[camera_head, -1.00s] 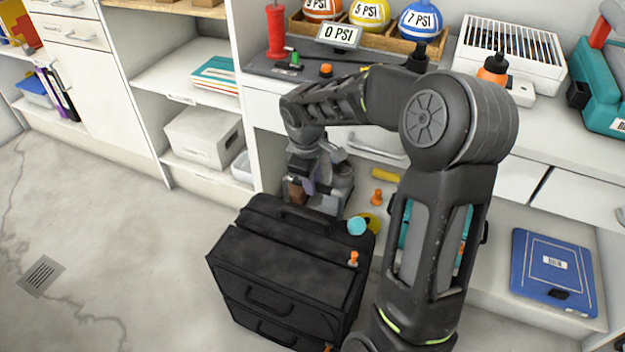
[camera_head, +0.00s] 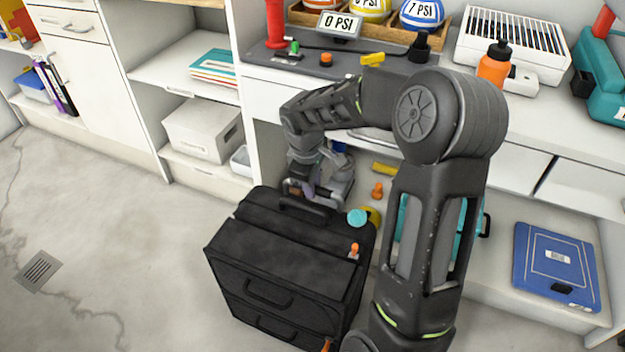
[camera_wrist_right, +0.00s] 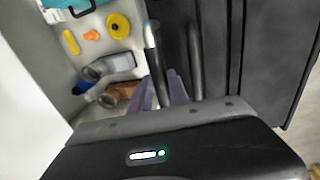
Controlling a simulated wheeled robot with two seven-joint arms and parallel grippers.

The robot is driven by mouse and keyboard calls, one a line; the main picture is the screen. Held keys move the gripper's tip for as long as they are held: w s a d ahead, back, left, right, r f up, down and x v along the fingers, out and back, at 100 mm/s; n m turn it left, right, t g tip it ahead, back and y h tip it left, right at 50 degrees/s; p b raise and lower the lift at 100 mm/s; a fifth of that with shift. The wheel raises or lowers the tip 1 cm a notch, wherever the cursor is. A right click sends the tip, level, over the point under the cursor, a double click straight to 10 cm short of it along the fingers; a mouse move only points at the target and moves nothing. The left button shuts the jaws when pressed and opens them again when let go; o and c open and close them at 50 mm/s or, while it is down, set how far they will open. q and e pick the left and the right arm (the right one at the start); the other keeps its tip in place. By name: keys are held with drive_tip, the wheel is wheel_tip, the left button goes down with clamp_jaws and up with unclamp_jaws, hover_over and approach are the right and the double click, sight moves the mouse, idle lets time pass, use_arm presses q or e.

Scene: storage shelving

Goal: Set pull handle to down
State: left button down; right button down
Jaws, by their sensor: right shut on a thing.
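The black wheeled case (camera_head: 283,255) stands upright on the floor in front of the shelving. My right gripper (camera_head: 302,188) is at its rear top edge, behind the black top carry handle (camera_head: 303,205). In the right wrist view, my gripper's purple-grey fingers (camera_wrist_right: 168,92) are shut on the pull handle, whose grey bar (camera_wrist_right: 153,48) runs beside the dark carry handle (camera_wrist_right: 195,60). In the head view my gripper and wrist mostly hide the pull handle, and its exact height above the case is hard to tell. My left gripper is not in view.
The shelving stands close behind, with a white box (camera_head: 203,130) and a blue case (camera_head: 553,265) on low shelves. Open floor (camera_head: 110,250) lies to the left.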

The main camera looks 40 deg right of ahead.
drive_tip(key=shift+f, duration=0.2)
drive_tip(key=c, duration=1.3)
unclamp_jaws()
drive_tip(key=shift+o, duration=0.2)
drive_tip(key=shift+r, duration=0.1)
drive_tip(key=p+v, duration=0.3)
drive_tip(key=v, duration=0.4)
drive_tip(key=shift+r, duration=0.35)
drive_tip(key=shift+r, duration=0.1)
